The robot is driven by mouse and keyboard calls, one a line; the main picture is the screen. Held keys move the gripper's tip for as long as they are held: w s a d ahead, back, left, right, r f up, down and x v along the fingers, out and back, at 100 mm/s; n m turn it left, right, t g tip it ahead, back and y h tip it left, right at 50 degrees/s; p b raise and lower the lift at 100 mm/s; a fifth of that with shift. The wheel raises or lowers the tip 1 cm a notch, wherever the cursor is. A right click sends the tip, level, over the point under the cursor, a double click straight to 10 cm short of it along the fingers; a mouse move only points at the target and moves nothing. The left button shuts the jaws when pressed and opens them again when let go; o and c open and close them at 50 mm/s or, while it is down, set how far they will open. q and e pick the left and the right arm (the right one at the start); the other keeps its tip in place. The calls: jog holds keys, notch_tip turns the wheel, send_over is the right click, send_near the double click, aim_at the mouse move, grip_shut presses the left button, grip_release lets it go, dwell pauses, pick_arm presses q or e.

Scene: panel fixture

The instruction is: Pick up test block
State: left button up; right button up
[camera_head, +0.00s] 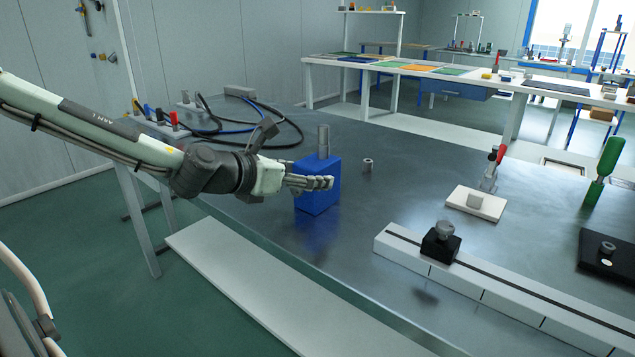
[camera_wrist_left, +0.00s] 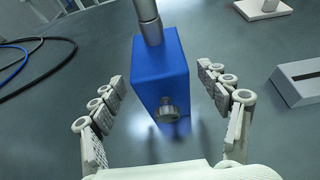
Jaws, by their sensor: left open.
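The test block is a blue box (camera_head: 318,192) with a grey metal cylinder standing up from its top. It stands on the dark metal table in the head view. My left gripper (camera_head: 312,184) is at the block, coming from the left. In the left wrist view the blue block (camera_wrist_left: 160,72) lies between the two fingers of my left gripper (camera_wrist_left: 163,90), with a visible gap on each side. The fingers are open. A round metal knob (camera_wrist_left: 168,110) shows on the block's near side. My right gripper is not in view.
A white plate with a red-handled clamp (camera_head: 475,203), a white rail (camera_head: 480,285) with a black slider (camera_head: 440,245), and a black plate (camera_head: 609,254) lie farther right. Cables (camera_head: 225,125) lie behind.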

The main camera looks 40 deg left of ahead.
pick_arm(q)
jog(key=x, duration=0.3)
jog(key=shift+f, duration=0.15)
jog(key=shift+w+b, duration=0.3)
jog(key=shift+w, duration=0.05)
jog(key=shift+w+d, duration=0.1)
jog(key=shift+w, duration=0.1)
jog(key=c, duration=0.4)
grip_shut()
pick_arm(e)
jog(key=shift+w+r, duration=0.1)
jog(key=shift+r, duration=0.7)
